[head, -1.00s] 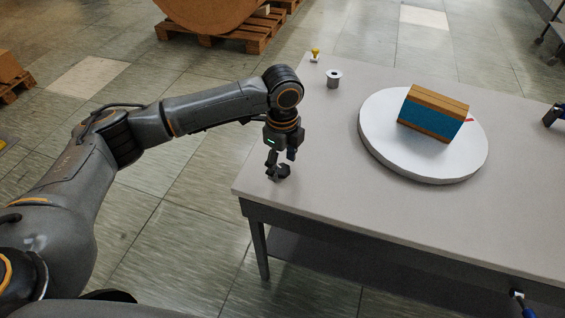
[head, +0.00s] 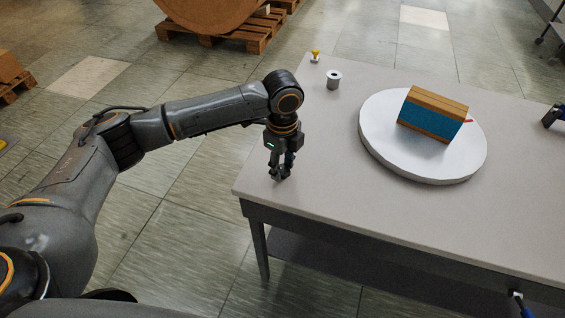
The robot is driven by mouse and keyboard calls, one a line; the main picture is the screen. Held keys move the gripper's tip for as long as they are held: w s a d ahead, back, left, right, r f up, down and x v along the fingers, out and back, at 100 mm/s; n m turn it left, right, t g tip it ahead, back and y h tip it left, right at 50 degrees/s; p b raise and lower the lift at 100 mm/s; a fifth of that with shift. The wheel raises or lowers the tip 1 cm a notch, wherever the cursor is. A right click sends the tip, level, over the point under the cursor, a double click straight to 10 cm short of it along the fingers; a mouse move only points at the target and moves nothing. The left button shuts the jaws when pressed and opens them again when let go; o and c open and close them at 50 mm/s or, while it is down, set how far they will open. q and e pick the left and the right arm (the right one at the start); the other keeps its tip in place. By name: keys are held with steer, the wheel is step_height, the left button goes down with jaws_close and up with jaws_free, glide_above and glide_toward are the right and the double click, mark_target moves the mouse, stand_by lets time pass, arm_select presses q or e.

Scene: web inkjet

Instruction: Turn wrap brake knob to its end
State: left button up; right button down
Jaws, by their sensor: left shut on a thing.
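My left gripper (head: 281,174) points down at the near left corner of the grey table (head: 330,150). Its fingers are shut on a small dark thing at the tabletop, which I take to be the wrap brake knob. The fingers hide most of it, so its turn position cannot be read. My right gripper is not in view.
A white round turntable (head: 375,140) carries a wooden-topped block with a blue band (head: 428,119). A small grey spool (head: 334,79) and a yellow-topped thing (head: 315,56) stand at the far left edge. A dark tool (head: 552,116) lies at the right edge.

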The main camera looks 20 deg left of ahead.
mark_target(282, 169)
arm_select(q)
steer(key=m+p, duration=0.2)
steer(key=p, duration=0.1)
steer(key=shift+r+m, duration=0.2)
steer(key=shift+m, duration=0.1)
steer(key=m+p, duration=0.2)
steer(key=shift+m, duration=0.4)
steer(key=m+p, duration=0.2)
steer(key=m, duration=0.1)
steer(key=shift+f, duration=0.1)
steer(key=shift+f+m+p, duration=0.1)
steer(key=shift+m+p, duration=0.4)
steer(key=shift+m, duration=1.3)
steer(key=o, duration=1.2)
step_height(282, 169, up, 12)
